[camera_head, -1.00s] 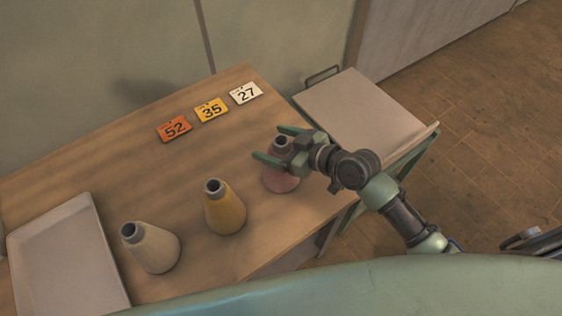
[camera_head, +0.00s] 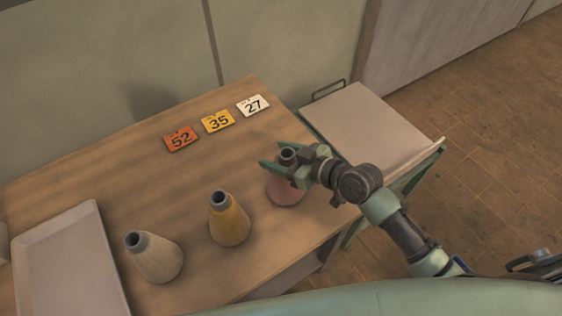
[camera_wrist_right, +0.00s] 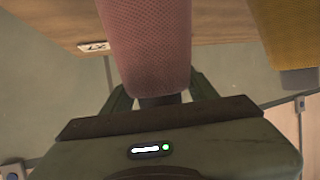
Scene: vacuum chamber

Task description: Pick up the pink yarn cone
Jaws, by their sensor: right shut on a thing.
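The pink yarn cone (camera_head: 284,191) stands near the right end of the wooden table, with its dark tip up. My right gripper (camera_head: 285,160) is shut on the pink cone near its top, one finger on each side. In the right wrist view the pink cone (camera_wrist_right: 150,45) fills the middle, between the fingers of my right gripper (camera_wrist_right: 157,98). I cannot tell whether the cone's base touches the table. My left gripper is not in view.
A yellow cone (camera_head: 229,222) and a cream cone (camera_head: 156,260) stand to the left. Number cards 52 (camera_head: 181,139), 35 (camera_head: 218,121) and 27 (camera_head: 253,105) lie behind. A tray (camera_head: 62,262) is at the left. A lower pale surface (camera_head: 365,125) adjoins at the right.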

